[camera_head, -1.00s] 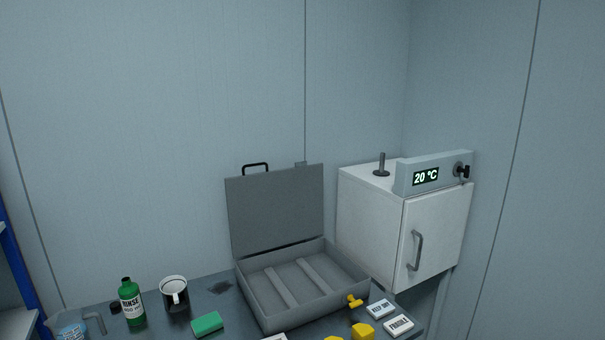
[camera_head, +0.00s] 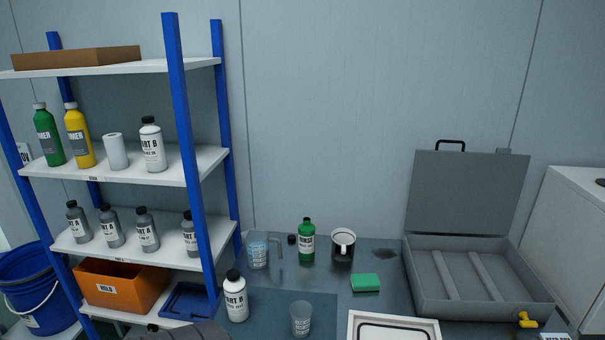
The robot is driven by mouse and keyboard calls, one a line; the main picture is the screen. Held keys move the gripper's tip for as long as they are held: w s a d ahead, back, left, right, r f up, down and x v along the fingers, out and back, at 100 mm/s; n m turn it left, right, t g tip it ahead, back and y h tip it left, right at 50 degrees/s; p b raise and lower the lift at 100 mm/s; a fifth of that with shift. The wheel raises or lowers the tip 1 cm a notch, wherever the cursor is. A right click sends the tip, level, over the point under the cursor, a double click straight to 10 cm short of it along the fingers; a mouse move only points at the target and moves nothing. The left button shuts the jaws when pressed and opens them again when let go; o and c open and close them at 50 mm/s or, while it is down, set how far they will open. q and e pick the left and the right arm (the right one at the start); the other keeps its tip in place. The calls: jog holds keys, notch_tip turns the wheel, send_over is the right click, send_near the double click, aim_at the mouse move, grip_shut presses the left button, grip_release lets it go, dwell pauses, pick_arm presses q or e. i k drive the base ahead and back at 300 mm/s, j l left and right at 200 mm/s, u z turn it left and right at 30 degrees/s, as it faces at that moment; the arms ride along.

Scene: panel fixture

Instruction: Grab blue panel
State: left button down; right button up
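A flat dark blue piece with a raised rim (camera_head: 190,301) lies on the lowest visible shelf, to the right of an orange box. It is the only flat, solid blue piece in view, and I cannot tell for sure that it is the blue panel. Neither gripper can be made out. A dark grey rounded shape cuts into the bottom edge below the shelf, and what it is cannot be told.
A blue-posted shelf rack (camera_head: 187,170) holds several bottles and an orange box (camera_head: 122,288). The table carries a white bottle (camera_head: 236,298), a clear cup (camera_head: 301,320), a green sponge (camera_head: 365,283), a white tray (camera_head: 437,332) and an open grey case (camera_head: 466,190). A blue bucket (camera_head: 40,285) stands left.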

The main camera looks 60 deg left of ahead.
aim_at(189, 302)
jog(key=u, duration=2.7)
